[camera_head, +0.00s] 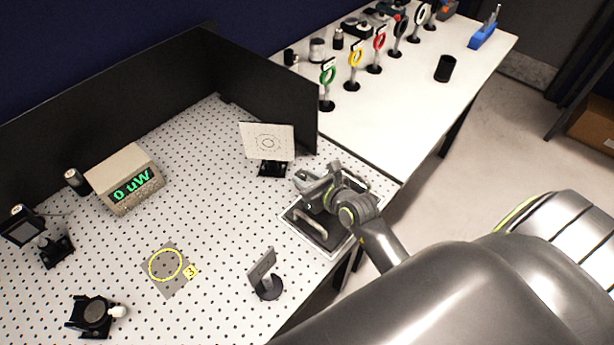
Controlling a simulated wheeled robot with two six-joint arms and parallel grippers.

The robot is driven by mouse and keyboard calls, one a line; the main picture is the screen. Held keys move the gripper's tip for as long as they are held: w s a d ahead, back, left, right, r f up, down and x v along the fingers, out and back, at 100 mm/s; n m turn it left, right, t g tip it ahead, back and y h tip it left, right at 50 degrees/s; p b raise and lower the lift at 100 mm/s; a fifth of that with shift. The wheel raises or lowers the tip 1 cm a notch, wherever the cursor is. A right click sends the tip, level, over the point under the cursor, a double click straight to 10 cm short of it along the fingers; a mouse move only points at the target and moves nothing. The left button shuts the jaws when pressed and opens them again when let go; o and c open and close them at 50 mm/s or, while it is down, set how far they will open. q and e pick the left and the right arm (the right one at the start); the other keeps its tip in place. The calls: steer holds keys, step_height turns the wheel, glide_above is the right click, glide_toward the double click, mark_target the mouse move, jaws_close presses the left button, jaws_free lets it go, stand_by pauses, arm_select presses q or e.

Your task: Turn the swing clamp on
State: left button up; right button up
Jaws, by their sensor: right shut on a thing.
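My right gripper (312,184) comes in from the right and reaches over the back edge of a black panel with a pale rim (326,238) at the table's right edge. It is shut on a small part there, which appears to be the swing clamp; the fingers and wrist hide most of it, and I cannot tell how far it is turned. A pale bar handle (309,219) stands on the panel in front of the gripper and is apart from it. My left gripper is not in view.
A white target card (267,141) stands just behind my right gripper, near a black partition wall (262,85). A dark angled plate on a post (264,275) stands in front. A meter reading 0 uW (126,180) sits at left. The perforated tabletop's middle (205,210) is mostly clear.

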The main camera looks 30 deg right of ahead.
steer(key=o, duration=1)
steer(key=shift+c, duration=0.2)
steer(key=b+v, duration=0.2)
steer(key=v, duration=1.5)
steer(key=shift+s, duration=0.2)
steer(key=shift+d, duration=0.1)
